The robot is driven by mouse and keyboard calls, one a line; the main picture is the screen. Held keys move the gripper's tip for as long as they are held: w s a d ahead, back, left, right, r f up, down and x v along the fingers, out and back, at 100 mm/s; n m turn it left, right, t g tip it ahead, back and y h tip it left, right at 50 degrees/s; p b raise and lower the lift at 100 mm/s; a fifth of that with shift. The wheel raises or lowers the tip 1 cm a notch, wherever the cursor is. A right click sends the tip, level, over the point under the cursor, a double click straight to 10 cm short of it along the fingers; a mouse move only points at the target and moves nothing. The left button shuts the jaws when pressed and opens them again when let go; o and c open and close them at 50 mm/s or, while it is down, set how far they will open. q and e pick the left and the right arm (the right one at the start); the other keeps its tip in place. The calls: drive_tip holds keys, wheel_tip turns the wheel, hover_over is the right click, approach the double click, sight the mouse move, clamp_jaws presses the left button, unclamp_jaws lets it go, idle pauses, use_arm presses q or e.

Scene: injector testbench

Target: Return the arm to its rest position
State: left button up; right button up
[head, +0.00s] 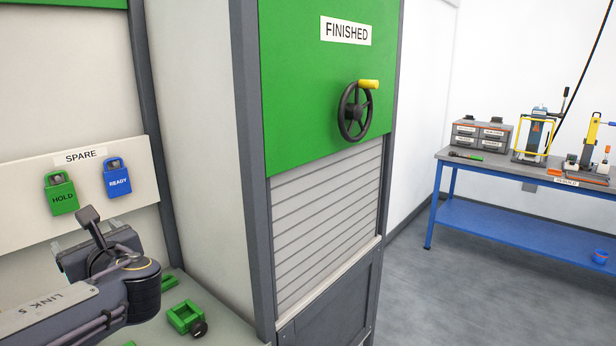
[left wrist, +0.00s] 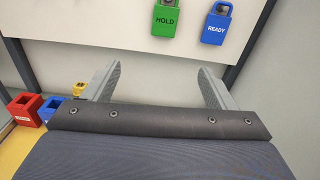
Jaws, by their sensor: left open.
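My left gripper (left wrist: 160,78) is open, with nothing between its two grey fingers in the left wrist view. In the head view my left arm reaches in from the lower left. Its gripper end (head: 75,246) is in front of the pale SPARE panel (head: 25,222), below the locks, and is partly hidden by my own wrist. A green HOLD lock (head: 61,194) and a blue READY lock (head: 117,180) hang on that panel. Both also show in the left wrist view, HOLD (left wrist: 166,20) and READY (left wrist: 216,28), beyond the fingertips. My right gripper is not in view.
A green square part (head: 184,317) with a black knob lies on the bench beside my wrist. A tall cabinet with a green FINISHED shutter (head: 310,90) and handwheel stands to the right. Red and blue blocks (left wrist: 24,108) sit left of the gripper. A blue workbench (head: 520,221) stands far right.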

use_arm(q)
drive_tip(key=s+d+f+n+g+h, duration=0.2)
drive_tip(key=s+f+n+g+h, duration=0.5)
drive_tip(key=s+f+n, duration=0.8)
drive_tip(key=s+d+f+n+t+h, duration=0.1)
drive_tip(key=s+d+f+n+h, duration=0.2)
drive_tip(key=d, duration=0.5)
drive_tip(key=s+d+f+n+h, duration=0.4)
drive_tip(key=s+d+n+h, duration=0.2)
drive_tip(key=d+n+h, duration=0.1)
drive_tip(key=shift+d+n+t+h, duration=0.35)
drive_tip(key=shift+d+n, duration=0.2)
drive_tip(key=shift+n, duration=0.35)
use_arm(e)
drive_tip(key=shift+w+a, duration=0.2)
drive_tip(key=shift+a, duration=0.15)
